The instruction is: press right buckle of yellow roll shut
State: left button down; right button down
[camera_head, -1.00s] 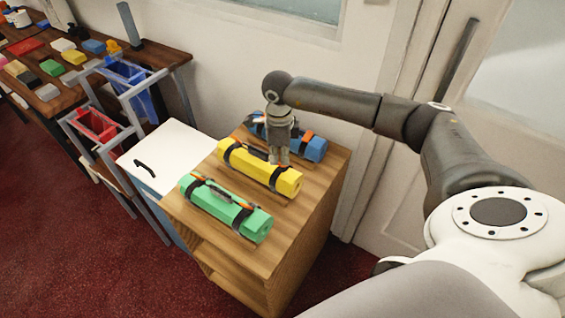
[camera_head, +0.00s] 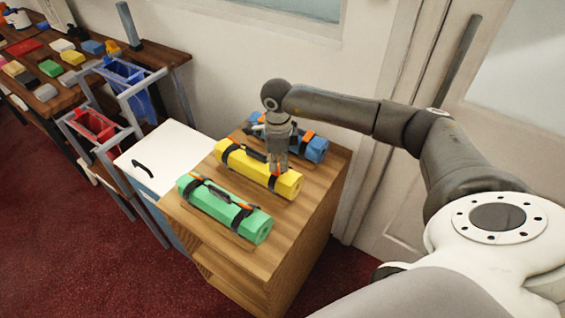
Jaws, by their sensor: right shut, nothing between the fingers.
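The yellow roll (camera_head: 252,173) lies on the wooden cabinet top between a green roll and a blue roll. Dark straps go around it near each end, with a dark handle along its top. Its right strap (camera_head: 274,184) shows on the front side. The right buckle is mostly hidden behind my fingers, so I cannot tell whether it is closed. My right gripper (camera_head: 279,170) points down at the right end of the yellow roll, over that strap. Its fingers are shut and empty, at or very near the roll's top. My left gripper is out of view.
The green roll (camera_head: 222,211) lies in front and the blue roll (camera_head: 314,149) behind, on the cabinet top (camera_head: 307,215). A white-topped unit (camera_head: 172,147) stands to the left. A wall and door are behind and right.

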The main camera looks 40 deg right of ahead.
jog(key=shift+f, duration=0.2)
notch_tip(320, 180, up, 8)
jog(key=p, duration=0.4)
jog(key=shift+p, duration=0.35)
dwell(0.5)
